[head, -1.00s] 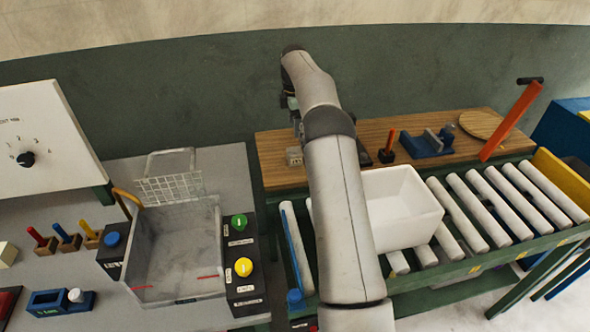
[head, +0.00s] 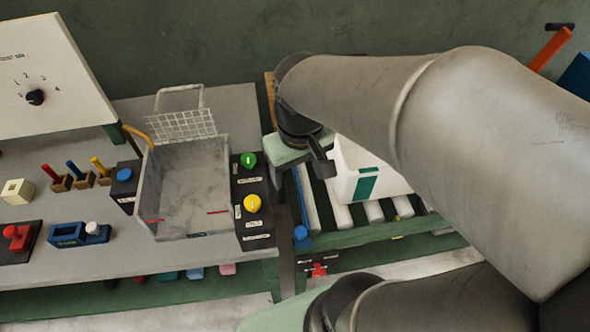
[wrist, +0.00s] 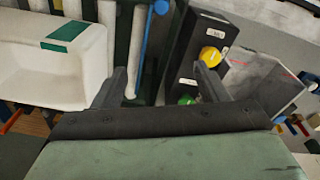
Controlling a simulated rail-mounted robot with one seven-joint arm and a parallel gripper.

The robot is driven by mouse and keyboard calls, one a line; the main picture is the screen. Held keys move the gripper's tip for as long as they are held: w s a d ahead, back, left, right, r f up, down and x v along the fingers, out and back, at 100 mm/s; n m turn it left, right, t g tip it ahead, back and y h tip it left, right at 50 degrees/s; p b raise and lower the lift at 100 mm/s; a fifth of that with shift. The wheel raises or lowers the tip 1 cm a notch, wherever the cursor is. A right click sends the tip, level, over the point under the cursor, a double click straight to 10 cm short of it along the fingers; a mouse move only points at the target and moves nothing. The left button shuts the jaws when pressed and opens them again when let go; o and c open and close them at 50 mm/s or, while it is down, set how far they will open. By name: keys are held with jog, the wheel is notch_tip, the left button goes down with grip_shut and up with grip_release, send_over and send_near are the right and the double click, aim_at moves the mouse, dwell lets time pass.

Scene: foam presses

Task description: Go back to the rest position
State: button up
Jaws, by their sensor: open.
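My gripper (wrist: 160,85) is open and empty in the wrist view, its two dark fingers spread apart. In the head view, part of my gripper (head: 320,165) shows beside the white bin, and my arm hides most of the right side. The white bin (head: 362,170) with a green patch sits on the roller conveyor. It also shows at the left of the wrist view (wrist: 45,85). The black button box (head: 250,205) with green and yellow buttons lies left of the gripper in the head view.
The grey press box (head: 165,205) with a raised mesh lid (head: 184,125) stands on the grey bench. A dial panel (head: 40,75), coloured pegs (head: 80,178) and a blue holder (head: 80,235) are further left. The conveyor rollers (head: 375,212) run under the bin.

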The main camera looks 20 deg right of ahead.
jog(key=shift+m, duration=0.7)
jog(key=s, duration=0.1)
jog(key=s+f, duration=0.1)
jog(key=s, duration=0.1)
jog(key=s+f, duration=0.1)
jog(key=shift+s+a+f, duration=0.2)
jog(key=shift+a, duration=0.1)
